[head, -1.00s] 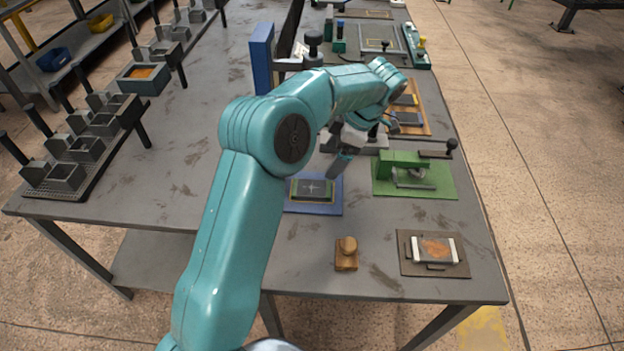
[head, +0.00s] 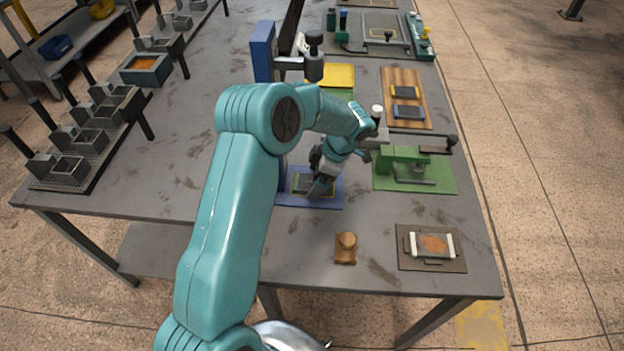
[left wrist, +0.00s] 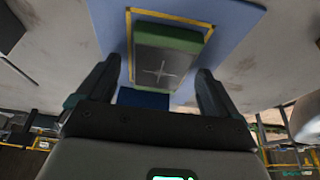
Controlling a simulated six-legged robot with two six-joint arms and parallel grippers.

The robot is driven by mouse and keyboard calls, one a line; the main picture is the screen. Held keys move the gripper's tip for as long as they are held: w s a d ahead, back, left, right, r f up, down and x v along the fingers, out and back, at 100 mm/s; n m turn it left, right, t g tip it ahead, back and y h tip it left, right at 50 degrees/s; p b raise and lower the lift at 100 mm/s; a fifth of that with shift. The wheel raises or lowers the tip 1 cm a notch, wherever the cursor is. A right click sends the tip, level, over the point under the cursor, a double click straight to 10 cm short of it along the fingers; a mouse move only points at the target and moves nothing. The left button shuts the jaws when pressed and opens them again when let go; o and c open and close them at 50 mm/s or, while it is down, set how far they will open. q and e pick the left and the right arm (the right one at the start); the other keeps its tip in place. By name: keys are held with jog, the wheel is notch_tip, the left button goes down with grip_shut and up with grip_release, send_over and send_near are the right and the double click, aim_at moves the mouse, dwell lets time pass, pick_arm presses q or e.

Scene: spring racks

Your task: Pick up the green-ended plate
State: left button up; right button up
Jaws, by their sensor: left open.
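The green-ended plate (head: 301,184) lies flat on a blue mat (head: 331,203), inside a yellow outline, near the front of the bench. In the left wrist view the plate (left wrist: 160,68) is dark grey with a pale cross mark, and its green far end shows clearly. My left gripper (head: 318,188) is right over the plate in the head view and hides part of it. In the left wrist view its two fingers (left wrist: 158,72) are open, one on each side of the plate, with nothing held. Whether they touch it I cannot tell. My right gripper is not in view.
A green fixture (head: 440,183) stands just right of the blue mat. A wooden knob block (head: 346,250) and a brown board (head: 410,264) with a white-ended plate are nearer the front edge. A blue upright press (head: 263,52) stands behind. Bare bench lies left of the mat.

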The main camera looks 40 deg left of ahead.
pick_arm(q)
jog(key=shift+w+f, duration=0.1)
jog(key=shift+f, duration=0.05)
jog(key=shift+s+d, duration=0.15)
jog(key=shift+s, duration=0.05)
jog(key=shift+c, duration=0.3)
jog(key=c, duration=1)
jog(key=shift+w, duration=0.1)
grip_shut()
